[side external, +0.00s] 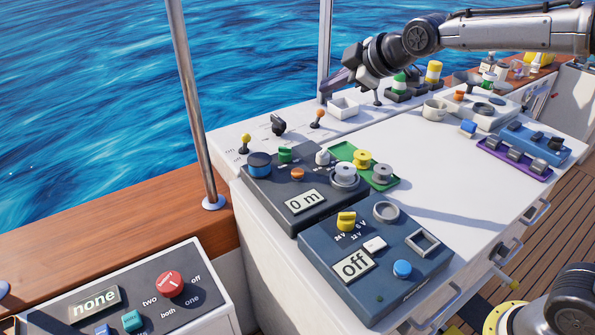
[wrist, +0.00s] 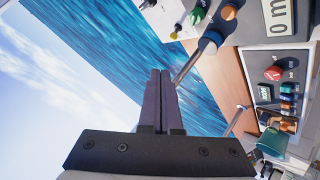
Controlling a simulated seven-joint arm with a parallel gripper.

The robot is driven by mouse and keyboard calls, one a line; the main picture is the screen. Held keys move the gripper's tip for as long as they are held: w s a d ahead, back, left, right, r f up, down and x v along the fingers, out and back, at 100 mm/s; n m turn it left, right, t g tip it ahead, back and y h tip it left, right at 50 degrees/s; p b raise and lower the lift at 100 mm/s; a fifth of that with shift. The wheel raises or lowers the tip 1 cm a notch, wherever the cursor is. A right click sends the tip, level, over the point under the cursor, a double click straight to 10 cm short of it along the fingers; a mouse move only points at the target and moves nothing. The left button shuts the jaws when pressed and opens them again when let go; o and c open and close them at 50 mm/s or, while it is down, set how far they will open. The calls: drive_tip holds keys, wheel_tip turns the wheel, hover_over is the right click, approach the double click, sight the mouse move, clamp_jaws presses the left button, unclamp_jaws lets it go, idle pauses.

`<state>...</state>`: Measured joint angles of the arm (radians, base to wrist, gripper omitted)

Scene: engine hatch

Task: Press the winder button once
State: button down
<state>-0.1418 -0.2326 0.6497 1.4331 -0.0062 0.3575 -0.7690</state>
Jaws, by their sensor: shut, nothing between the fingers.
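A dark control panel (side external: 283,212) with a "0 m" display (side external: 305,201) sits on the white console. It carries a green button (side external: 286,156), an orange button (side external: 297,174), a large blue knob (side external: 259,164) and a grey spool (side external: 345,176). I cannot read which control is the winder button. Part of this panel shows at the top right of the wrist view, with the orange button (wrist: 229,12) and green button (wrist: 197,16). My gripper (side external: 324,94) is shut and empty, above the console's far edge behind the panel, touching nothing visible. Its closed fingers (wrist: 161,75) point towards the water.
A second panel reads "off" (side external: 354,265) and has a blue button (side external: 402,269). Small levers (side external: 317,117) stand along the console's far edge. A metal post (side external: 190,95) rises left of the console. A red-knob panel (side external: 130,305) is at lower left.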

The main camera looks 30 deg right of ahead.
drive_tip(key=w+a+f, duration=0.3)
drive_tip(key=f, duration=0.3)
drive_tip(key=n+g, duration=0.1)
drive_tip(key=g, duration=0.1)
hover_over(302, 173)
wheel_tip(302, 173, down, 4)
drive_tip(key=shift+f, duration=4.4)
drive_tip(key=shift+f, duration=0.15)
drive_tip(key=shift+f, duration=0.25)
